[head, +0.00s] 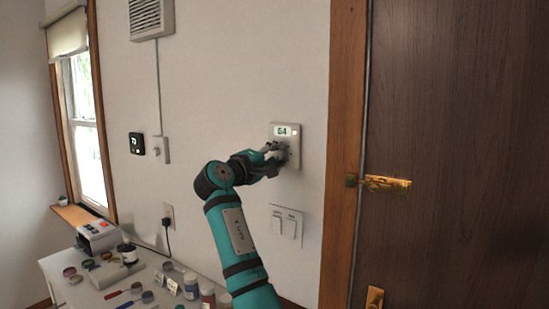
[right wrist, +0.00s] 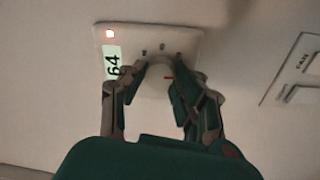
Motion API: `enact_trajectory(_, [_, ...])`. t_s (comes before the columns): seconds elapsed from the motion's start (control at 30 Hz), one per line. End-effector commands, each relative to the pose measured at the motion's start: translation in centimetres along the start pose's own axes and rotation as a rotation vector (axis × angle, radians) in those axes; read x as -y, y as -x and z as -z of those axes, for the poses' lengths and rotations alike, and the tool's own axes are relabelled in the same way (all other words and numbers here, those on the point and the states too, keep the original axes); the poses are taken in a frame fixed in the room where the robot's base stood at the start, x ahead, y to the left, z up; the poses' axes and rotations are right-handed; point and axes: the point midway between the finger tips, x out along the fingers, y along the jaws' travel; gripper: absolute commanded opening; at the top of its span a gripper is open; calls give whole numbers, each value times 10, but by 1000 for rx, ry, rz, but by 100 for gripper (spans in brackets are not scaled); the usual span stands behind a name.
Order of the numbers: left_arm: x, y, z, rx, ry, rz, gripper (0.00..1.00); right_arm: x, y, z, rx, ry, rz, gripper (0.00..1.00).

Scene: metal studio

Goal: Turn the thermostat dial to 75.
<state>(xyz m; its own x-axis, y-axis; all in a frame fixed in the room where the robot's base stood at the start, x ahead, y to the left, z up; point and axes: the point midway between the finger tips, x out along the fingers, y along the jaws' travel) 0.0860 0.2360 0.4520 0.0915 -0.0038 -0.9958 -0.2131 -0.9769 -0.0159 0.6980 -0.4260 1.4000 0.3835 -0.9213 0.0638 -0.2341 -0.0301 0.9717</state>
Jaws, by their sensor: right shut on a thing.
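The thermostat (head: 285,131) is a pale plate on the wall left of the door, and its display reads 64. It also shows in the right wrist view (right wrist: 125,32), with a small red light and the display turned sideways. The fingers hide part of the dial. My left gripper is not in view.
A double light switch (head: 286,225) is on the wall below the thermostat. A brown door (head: 455,120) with a brass latch (head: 386,184) is to the right. A table (head: 95,295) with jars, tools and small items stands at lower left. A small black wall device (head: 137,143) hangs left.

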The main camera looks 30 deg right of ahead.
Motion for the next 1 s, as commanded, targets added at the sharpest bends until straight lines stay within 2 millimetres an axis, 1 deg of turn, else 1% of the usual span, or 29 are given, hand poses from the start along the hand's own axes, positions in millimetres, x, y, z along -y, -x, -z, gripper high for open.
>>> enact_trajectory(0.17, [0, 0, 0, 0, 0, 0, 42, 0, 0, 0, 1, 1, 1, 0])
enact_trajectory(0.2, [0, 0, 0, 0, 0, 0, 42, 0, 0, 0, 1, 1, 1, 33])
enact_trajectory(0.37, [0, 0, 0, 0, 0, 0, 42, 0, 0, 0, 1, 2, 1, 54])
enact_trajectory(0.63, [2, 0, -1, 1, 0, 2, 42, 0, 1, 0, 0, 2, 0, 54])
enact_trajectory(0.73, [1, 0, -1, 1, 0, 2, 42, 0, 7, 1, -2, 2, 0, 54])
enact_trajectory(0.87, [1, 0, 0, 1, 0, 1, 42, 0, 28, 1, -3, 1, 0, 54])
enact_trajectory(1.0, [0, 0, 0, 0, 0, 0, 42, 1, 59, 1, -4, 0, 1, 54])
